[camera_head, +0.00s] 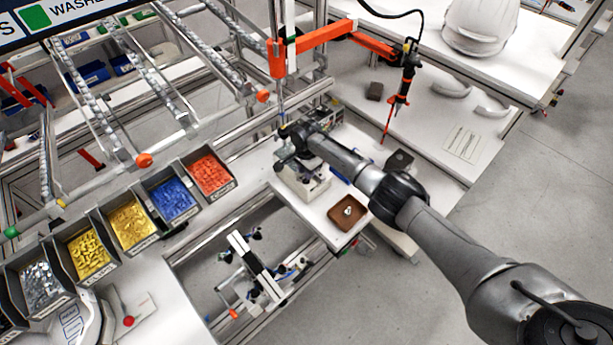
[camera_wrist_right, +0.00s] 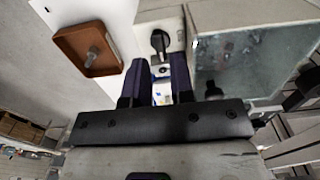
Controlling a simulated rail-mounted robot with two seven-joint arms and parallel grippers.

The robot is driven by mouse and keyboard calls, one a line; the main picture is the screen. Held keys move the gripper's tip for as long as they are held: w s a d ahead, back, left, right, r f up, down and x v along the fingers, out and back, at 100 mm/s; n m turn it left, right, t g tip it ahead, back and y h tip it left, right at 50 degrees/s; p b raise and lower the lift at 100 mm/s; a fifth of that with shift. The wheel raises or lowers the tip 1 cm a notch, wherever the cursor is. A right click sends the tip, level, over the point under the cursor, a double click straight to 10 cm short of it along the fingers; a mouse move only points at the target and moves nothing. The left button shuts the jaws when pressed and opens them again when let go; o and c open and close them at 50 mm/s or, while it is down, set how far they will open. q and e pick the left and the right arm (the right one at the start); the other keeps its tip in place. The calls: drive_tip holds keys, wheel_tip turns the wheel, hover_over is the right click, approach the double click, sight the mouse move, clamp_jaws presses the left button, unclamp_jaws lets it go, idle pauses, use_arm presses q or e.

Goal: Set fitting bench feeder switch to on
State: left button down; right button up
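The feeder (camera_head: 312,190) is a pale box on the white bench, under my right gripper (camera_head: 292,160) in the head view. In the right wrist view a black rotary knob (camera_wrist_right: 159,42), which looks like its switch, sits on a pale panel. My right gripper (camera_wrist_right: 157,68) is open, its two dark fingers apart with nothing between them. The knob lies just beyond the fingertips, roughly in line with the gap; I see no contact. The knob's on or off marking cannot be read. In the head view my wrist hides the switch. My left gripper is not in view.
A brown tray (camera_head: 337,222) with a small metal part lies on the bench right of the feeder; it shows in the wrist view (camera_wrist_right: 62,40). A clear-walled box (camera_wrist_right: 232,65) stands beside the knob. Parts bins (camera_head: 150,238) line the left. An orange tool arm (camera_head: 325,35) hangs behind.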

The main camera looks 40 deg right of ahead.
drive_tip(key=shift+f+b, duration=0.3)
drive_tip(key=shift+f, duration=1.35)
drive_tip(key=shift+c, duration=0.3)
clamp_jaws()
